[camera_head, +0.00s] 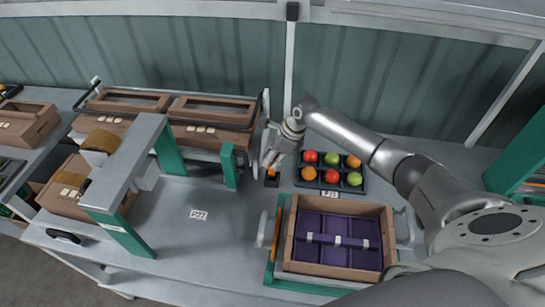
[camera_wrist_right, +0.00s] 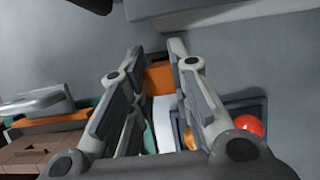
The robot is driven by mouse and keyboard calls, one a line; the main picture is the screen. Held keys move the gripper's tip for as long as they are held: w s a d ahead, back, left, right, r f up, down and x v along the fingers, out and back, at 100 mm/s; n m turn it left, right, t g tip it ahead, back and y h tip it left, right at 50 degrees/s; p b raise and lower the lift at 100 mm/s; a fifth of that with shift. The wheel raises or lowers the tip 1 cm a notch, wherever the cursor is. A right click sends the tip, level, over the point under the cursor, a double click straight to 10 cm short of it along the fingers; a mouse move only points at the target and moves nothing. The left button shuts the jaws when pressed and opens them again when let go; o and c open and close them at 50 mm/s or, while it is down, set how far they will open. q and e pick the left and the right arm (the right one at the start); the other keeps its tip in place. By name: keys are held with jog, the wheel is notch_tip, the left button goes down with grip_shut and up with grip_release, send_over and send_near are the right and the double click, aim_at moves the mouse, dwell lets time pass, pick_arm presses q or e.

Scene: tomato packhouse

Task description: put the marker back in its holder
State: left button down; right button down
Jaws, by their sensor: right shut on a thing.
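My right gripper (camera_head: 270,163) points down at the table, left of the tomato tray. It also shows in the wrist view (camera_wrist_right: 160,52), its fingers closed in around a narrow gap. A pale piece between the fingers, seemingly the marker (camera_wrist_right: 165,122), is mostly hidden by them. A small orange block with a dark part, seemingly the holder (camera_head: 272,174), stands at the fingertips; it also shows in the wrist view (camera_wrist_right: 158,77). I cannot tell whether the marker is inside it or just above. My left gripper is out of view.
A black tray (camera_head: 329,187) of red, orange and green tomatoes sits close right of the gripper. A brown crate with purple dividers (camera_head: 289,247) stands in front. A grey and green frame (camera_head: 140,150) and brown crates (camera_head: 205,142) stand left. The table around the label (camera_head: 198,214) is clear.

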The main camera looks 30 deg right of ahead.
jog(key=shift+f, duration=1.4)
jog(key=c, duration=1.3)
grip_release()
jog(key=shift+o, duration=0.2)
jog(key=c, duration=0.3)
jog(key=shift+r, duration=0.1)
notch_tip(320, 180, up, 5)
jog(key=p, duration=0.6)
jog(key=shift+r, duration=0.9)
